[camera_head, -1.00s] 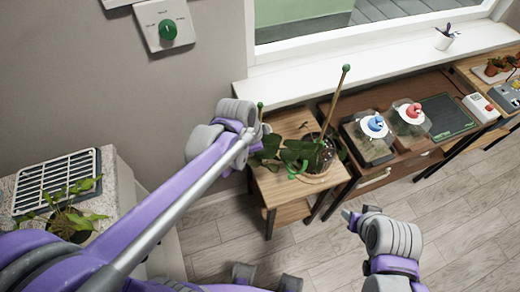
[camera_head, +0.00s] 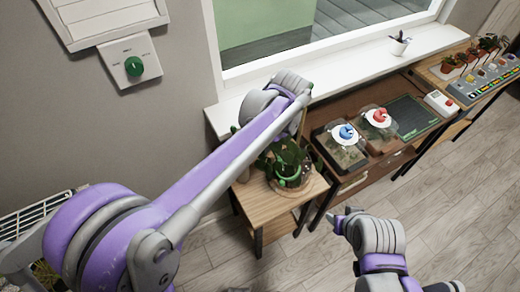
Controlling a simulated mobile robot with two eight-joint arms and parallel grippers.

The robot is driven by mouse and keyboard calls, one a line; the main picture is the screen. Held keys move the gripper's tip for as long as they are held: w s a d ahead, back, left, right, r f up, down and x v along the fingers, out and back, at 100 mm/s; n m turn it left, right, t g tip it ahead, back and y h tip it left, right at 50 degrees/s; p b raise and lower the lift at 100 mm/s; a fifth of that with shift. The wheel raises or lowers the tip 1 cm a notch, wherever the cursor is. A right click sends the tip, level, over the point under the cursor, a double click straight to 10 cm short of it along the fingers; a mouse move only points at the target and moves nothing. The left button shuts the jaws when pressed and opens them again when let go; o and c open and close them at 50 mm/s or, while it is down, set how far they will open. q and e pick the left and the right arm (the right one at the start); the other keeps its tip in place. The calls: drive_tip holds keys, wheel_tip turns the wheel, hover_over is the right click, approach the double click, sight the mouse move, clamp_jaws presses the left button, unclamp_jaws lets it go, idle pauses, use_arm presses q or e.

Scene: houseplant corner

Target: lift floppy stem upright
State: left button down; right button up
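The potted plant (camera_head: 285,165), with dark green leaves, sits on a small wooden side table (camera_head: 262,205). Part of the plant is behind my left arm, and I cannot tell which stem is floppy. My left gripper (camera_head: 290,108) is above and behind the plant, mostly hidden by its own wrist and arm. I cannot tell whether its fingers touch a stem or the stake. The tall green-tipped stake is hidden now. A small green tip (camera_head: 233,128) shows left of the arm. My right gripper (camera_head: 338,221) is low, right of the side table, apart from the plant; its finger opening is unclear.
A brown desk (camera_head: 350,183) to the right bears two clear containers with a blue knob (camera_head: 346,131) and a red knob (camera_head: 379,115), and a dark green mat (camera_head: 425,112). A white windowsill (camera_head: 340,60) runs behind. The floor at lower right is clear.

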idle(0.3)
use_arm(q)
drive_tip(key=c, duration=0.9)
unclamp_jaws()
drive_tip(key=v, duration=1)
drive_tip(key=shift+d+r, duration=0.15)
drive_tip(key=shift+r, duration=0.25)
